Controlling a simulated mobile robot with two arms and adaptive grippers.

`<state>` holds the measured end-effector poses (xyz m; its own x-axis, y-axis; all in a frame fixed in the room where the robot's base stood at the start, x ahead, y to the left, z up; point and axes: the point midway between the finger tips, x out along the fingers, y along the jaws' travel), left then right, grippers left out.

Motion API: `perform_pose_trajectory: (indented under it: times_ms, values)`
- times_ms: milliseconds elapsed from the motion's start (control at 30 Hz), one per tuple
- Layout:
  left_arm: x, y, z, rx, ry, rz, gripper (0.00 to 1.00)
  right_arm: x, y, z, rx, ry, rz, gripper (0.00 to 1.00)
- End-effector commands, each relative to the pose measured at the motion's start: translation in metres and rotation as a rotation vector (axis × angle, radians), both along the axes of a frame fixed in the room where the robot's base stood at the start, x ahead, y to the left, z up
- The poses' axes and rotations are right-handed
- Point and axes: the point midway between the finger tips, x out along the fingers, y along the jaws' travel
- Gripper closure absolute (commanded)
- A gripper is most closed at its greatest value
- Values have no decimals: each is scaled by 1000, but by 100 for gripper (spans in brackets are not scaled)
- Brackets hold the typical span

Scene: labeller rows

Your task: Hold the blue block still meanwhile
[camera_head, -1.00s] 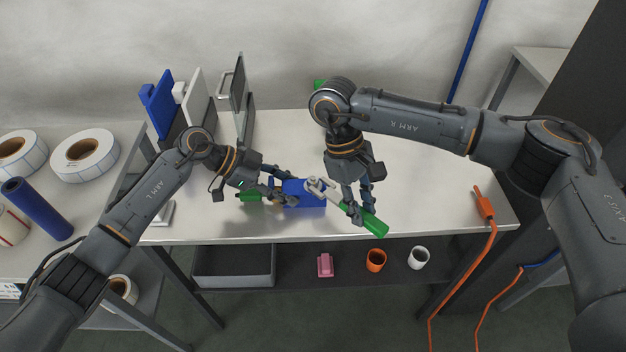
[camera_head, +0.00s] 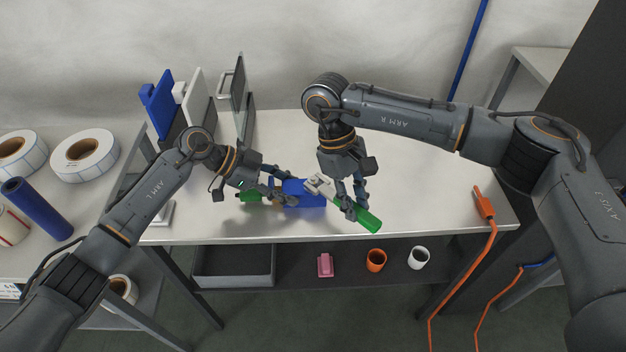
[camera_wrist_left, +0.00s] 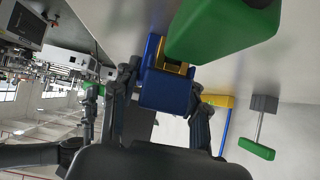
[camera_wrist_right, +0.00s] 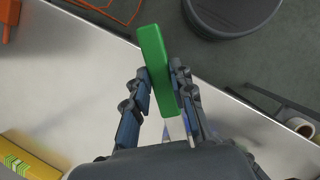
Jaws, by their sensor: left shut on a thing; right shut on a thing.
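The blue block (camera_head: 306,193) sits on the workbench near its front edge. My left gripper (camera_head: 284,194) is shut on it from the left side. In the left wrist view the blue block (camera_wrist_left: 166,92) is between the fingers, with a yellow part at its top. My right gripper (camera_head: 354,206) is shut on the green handle (camera_head: 369,221) of a tool. The tool's pale grey head (camera_head: 318,184) is at the block's upper right; I cannot tell whether they touch. In the right wrist view the green handle (camera_wrist_right: 157,68) lies between both fingers.
A grey bin (camera_head: 234,270), a pink item (camera_head: 325,265), an orange cup (camera_head: 376,260) and a white cup (camera_head: 419,258) are on the lower shelf. Upright panels (camera_head: 200,100) stand at the bench's back left. The bench's right side is mostly clear.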

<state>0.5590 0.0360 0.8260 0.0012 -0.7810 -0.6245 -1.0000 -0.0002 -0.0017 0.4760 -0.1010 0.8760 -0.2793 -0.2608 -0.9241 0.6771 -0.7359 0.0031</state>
Motion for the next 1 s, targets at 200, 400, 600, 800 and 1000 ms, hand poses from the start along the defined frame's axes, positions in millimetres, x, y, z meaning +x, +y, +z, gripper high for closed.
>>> perform_pose_trajectory:
  times_ms: [200, 400, 600, 800, 1000]
  values:
    - [-1, 2, -5, 9, 6, -1, 100, 1, -1, 0, -1, -2, -2, 100]
    - [-1, 2, -5, 8, 6, -1, 100, 3, 1, 0, -1, -2, -3, 100]
    - [-1, 2, -5, 8, 6, -1, 100, 7, 4, 0, -1, -2, -5, 100]
    - [-1, 2, -5, 8, 6, -1, 100, 7, 4, 0, -1, -4, -5, 100]
    - [-1, 2, -5, 8, 6, -1, 100, 6, 6, 0, -1, -3, -23, 100]
